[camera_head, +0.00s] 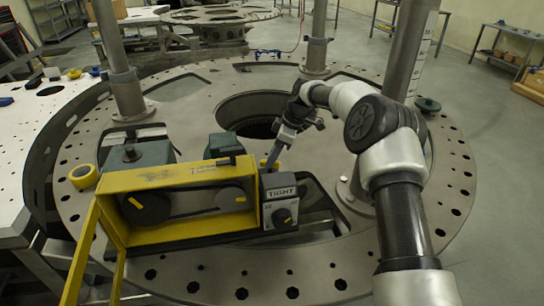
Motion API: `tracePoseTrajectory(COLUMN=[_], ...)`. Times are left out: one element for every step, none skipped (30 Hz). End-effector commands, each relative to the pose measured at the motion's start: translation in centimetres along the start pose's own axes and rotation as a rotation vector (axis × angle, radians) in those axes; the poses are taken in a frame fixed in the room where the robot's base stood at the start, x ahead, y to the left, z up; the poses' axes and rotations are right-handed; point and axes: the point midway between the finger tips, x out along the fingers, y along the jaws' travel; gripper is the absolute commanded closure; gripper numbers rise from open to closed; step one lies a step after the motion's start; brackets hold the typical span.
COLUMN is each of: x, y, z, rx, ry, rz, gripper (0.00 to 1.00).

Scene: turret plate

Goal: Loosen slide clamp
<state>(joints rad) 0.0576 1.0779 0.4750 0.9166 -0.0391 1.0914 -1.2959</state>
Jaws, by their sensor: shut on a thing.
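The slide clamp appears as a dark grey block (270,192) at the right end of a yellow frame, with a label reading "TIGHT" on its front. A round black knob (281,216) sits below the label. My gripper (278,142) comes in from the upper right and is shut on the upper part of this lever. The fingertips are small here, so the exact contact is hard to make out.
The yellow frame (150,180) stands left of the clamp on the round turret plate (390,250). Dark green blocks (140,154) are behind it. Steel columns (317,40) rise from the plate. A yellow tape roll (83,176) lies at left. Openings cut the plate.

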Motion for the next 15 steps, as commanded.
tracePoseTrajectory(x=[-0.16,-0.15,-0.18,-0.17,-0.19,-0.16,-0.21,-0.17,-0.16,-0.14,-0.13,-0.14,-0.1,-0.1,-0.08], y=[0.1,0.13,0.16,0.16,0.19,0.18,0.23,0.21,0.21,0.23,0.24,0.27,0.25,0.26,0.27], z=[-0.08,-0.1,-0.12,-0.11,-0.12,-0.09,-0.12,-0.12,-0.15,-0.16,-0.14,-0.13,-0.1,-0.09,-0.11], rx=[-0.037,-0.06,-0.091,-0.114,-0.136,-0.163,-0.181,-0.2,-0.224,-0.239,-0.255,-0.272,-0.285,-0.296,-0.311], ry=[0.001,0.001,0.001,0.0,0.0,0.0,0.0,0.0,0.0,0.0,0.0,0.0,-0.001,-0.001,-0.001], rz=[-0.017,-0.026,-0.038,-0.048,-0.056,-0.068,-0.075,-0.083,-0.093,-0.099,-0.106,-0.112,-0.118,-0.123,-0.128], gripper=[1.0,1.0,1.0,1.0,1.0,1.0,1.0,1.0,1.0,1.0,1.0,1.0,1.0,1.0,1.0])
